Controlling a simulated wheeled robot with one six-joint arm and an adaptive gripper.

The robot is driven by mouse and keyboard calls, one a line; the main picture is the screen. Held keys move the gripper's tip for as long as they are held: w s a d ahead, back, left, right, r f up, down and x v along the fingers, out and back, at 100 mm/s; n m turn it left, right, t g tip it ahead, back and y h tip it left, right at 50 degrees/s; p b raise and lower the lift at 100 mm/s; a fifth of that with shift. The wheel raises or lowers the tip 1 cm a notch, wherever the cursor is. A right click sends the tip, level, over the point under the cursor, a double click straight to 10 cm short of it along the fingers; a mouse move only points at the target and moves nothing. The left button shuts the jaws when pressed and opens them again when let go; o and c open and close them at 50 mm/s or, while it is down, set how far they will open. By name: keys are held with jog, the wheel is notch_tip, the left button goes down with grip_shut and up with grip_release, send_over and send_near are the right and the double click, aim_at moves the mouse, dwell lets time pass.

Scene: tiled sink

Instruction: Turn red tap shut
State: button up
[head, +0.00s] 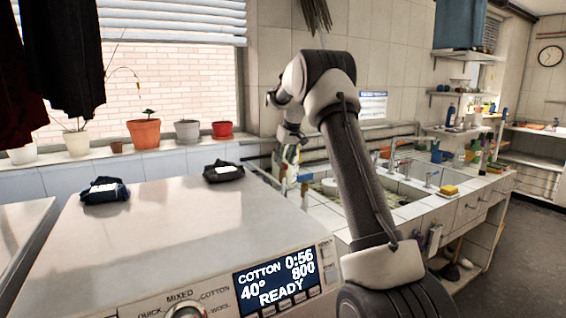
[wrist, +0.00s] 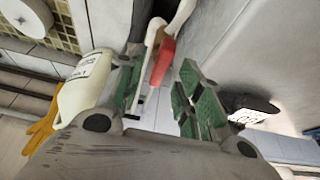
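The red tap (wrist: 163,60) shows in the wrist view as a red block-like handle beside pale pipework, at the upper middle. My gripper (wrist: 160,87) is open, its two green-padded fingers apart. The red handle appears between or just beyond the fingertips, nearer the left finger; I cannot tell whether they touch. In the head view my gripper (head: 285,166) is behind the far right corner of the white washing machine, near the tiled wall.
The washing machine (head: 170,225) carries two dark folded cloths (head: 105,191). A white bottle (wrist: 84,88) stands close beside my left finger, with a yellow glove (wrist: 40,130) further left. The tiled sink counter (head: 412,205) lies right of the machine. Potted plants line the windowsill.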

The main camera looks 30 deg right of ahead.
jog(key=shift+x, duration=0.9)
grip_shut()
